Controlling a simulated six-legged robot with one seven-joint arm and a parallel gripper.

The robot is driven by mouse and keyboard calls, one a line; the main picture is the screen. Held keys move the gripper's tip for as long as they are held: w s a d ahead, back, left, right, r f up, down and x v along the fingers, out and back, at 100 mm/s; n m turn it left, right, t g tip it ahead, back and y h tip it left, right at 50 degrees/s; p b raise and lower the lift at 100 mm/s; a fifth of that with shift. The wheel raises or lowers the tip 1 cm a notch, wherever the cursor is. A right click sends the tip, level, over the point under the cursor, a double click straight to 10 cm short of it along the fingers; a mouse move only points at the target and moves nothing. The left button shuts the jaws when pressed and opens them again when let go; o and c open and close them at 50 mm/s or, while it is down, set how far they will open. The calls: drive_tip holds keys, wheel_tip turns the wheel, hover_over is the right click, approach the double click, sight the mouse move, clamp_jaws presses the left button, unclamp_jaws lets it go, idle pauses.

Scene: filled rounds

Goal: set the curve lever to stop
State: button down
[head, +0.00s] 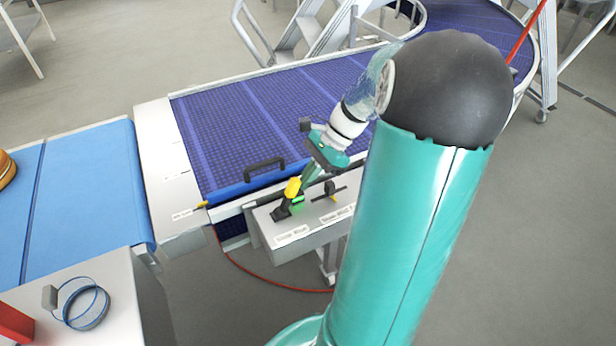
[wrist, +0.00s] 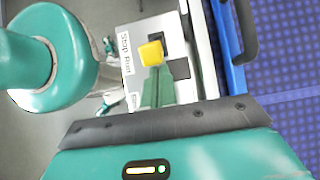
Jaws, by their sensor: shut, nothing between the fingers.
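The lever with a yellow grip (head: 293,187) stands on a grey control box (head: 320,234) at the side of the curved conveyor. Its black base shows below the grip. The yellow grip also shows in the wrist view (wrist: 152,53), beside a label (wrist: 125,53) reading "Stop Run". My gripper (head: 306,184) is shut and empty, just right of the yellow grip in the head view. In the wrist view my green fingers (wrist: 158,88) end right at the grip and cover part of the lever. I cannot tell whether they touch it.
A second, black control (head: 330,188) sits on the box to the right, behind another label. A black handle (head: 264,168) sticks up at the blue conveyor edge. The curved conveyor (head: 240,120) lies behind, a flat blue belt (head: 80,190) to the left. A red cable (head: 262,284) hangs below.

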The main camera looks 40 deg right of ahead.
sight(295, 179)
drive_tip(key=shift+a+r, duration=0.2)
drive_tip(key=shift+a, duration=0.05)
drive_tip(key=shift+w+a+h, duration=0.1)
drive_tip(key=shift+h, duration=0.3)
drive_tip(key=shift+w+a+r+g+h, duration=0.2)
drive_tip(key=shift+a+r+h, duration=0.15)
drive_tip(key=shift+a+h, duration=0.15)
drive_tip(key=shift+w+a+r+g+h, duration=0.2)
drive_tip(key=shift+a+r+h, duration=0.1)
drive_tip(key=shift+a+h, duration=0.2)
drive_tip(key=a, duration=0.1)
drive_tip(key=h, duration=0.1)
drive_tip(key=a+h, duration=0.1)
drive_tip(key=shift+w+a+r+g, duration=0.3)
drive_tip(key=shift+r, duration=0.1)
drive_tip(key=shift+w+a+g+h, duration=0.15)
drive_tip(key=shift+w+a+h, duration=0.05)
drive_tip(key=shift+a+h, duration=0.45)
drive_tip(key=shift+w+a+g+h, duration=0.1)
drive_tip(key=shift+w+a+h, duration=0.1)
drive_tip(key=shift+a+h, duration=0.45)
drive_tip(key=shift+w+a+g+h, duration=0.2)
drive_tip(key=shift+a+h, duration=0.2)
drive_tip(key=shift+a, duration=0.4)
drive_tip(key=shift+a+f, duration=0.1)
drive_tip(key=shift+a, duration=0.05)
